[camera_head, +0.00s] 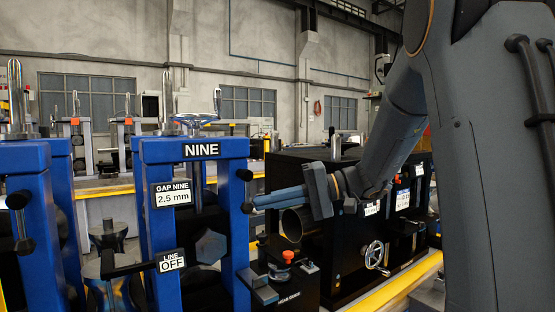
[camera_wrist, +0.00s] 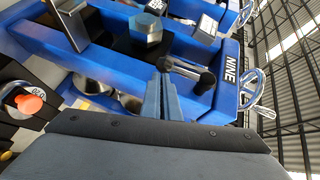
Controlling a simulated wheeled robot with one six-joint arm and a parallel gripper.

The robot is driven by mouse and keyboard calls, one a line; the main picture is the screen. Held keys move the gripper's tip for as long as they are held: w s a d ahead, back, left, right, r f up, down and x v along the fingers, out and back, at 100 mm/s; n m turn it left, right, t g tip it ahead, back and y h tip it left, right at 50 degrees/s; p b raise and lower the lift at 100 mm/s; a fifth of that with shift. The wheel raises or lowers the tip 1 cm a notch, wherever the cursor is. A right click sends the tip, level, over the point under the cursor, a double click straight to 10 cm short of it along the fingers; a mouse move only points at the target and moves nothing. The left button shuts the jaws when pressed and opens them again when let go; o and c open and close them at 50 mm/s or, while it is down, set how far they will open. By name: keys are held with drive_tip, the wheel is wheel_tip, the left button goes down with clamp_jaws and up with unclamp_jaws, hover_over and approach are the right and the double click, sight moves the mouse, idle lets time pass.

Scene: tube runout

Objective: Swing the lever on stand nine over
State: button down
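Stand nine (camera_head: 197,149) is a blue frame with a NINE plate. In the wrist view its NINE plate (camera_wrist: 232,67) appears turned sideways. On its right post are black knobs (camera_head: 244,174). In the wrist view a short metal lever (camera_wrist: 187,70) with black ends shows across the blue post. My gripper (camera_head: 256,201) reaches in from the right, its fingers lying level and pointing left at the lower knob. In the wrist view my gripper's fingers (camera_wrist: 163,78) are together, nothing seen between them, tips close beside one black end. I cannot tell whether they touch it.
A LINE OFF sign (camera_head: 171,261) hangs on a black bar low on the stand; a GAP NINE 2.5 mm sign (camera_head: 172,193) is above. A black cabinet with a handwheel (camera_head: 374,254) stands right. A red-orange button (camera_head: 288,255) is below my gripper. Another blue stand (camera_head: 25,160) is left.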

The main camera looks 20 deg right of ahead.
drive_tip(key=shift+a+f, duration=0.1)
idle(0.3)
drive_tip(key=d+r+b, duration=0.1)
drive_tip(key=d+r, duration=0.1)
drive_tip(key=d, duration=1.1)
drive_tip(key=shift+s+r, duration=0.2)
drive_tip(key=shift+s, duration=0.2)
drive_tip(key=s+a+f+m+g+h, duration=0.1)
drive_tip(key=s+a+f+h, duration=0.2)
drive_tip(key=f, duration=0.5)
drive_tip(key=s+a+f+g+h, duration=0.2)
drive_tip(key=s+a+f+h, duration=0.15)
drive_tip(key=f, duration=0.35)
drive_tip(key=s+a+f+m+g+h, duration=0.1)
drive_tip(key=s+a+f+h, duration=0.2)
drive_tip(key=f, duration=0.5)
drive_tip(key=shift+s+f+n+t+h, duration=1)
drive_tip(key=shift+s+f+n+h, duration=0.8)
drive_tip(key=shift+s+f+h, duration=1.4)
drive_tip(key=s+g+y+p, duration=0.1)
drive_tip(key=s+g+p, duration=0.1)
drive_tip(key=s, duration=0.4)
drive_tip(key=shift+s+a+r+g+p, duration=0.25)
drive_tip(key=shift+s+a+g+p, duration=0.05)
drive_tip(key=shift+s, duration=0.05)
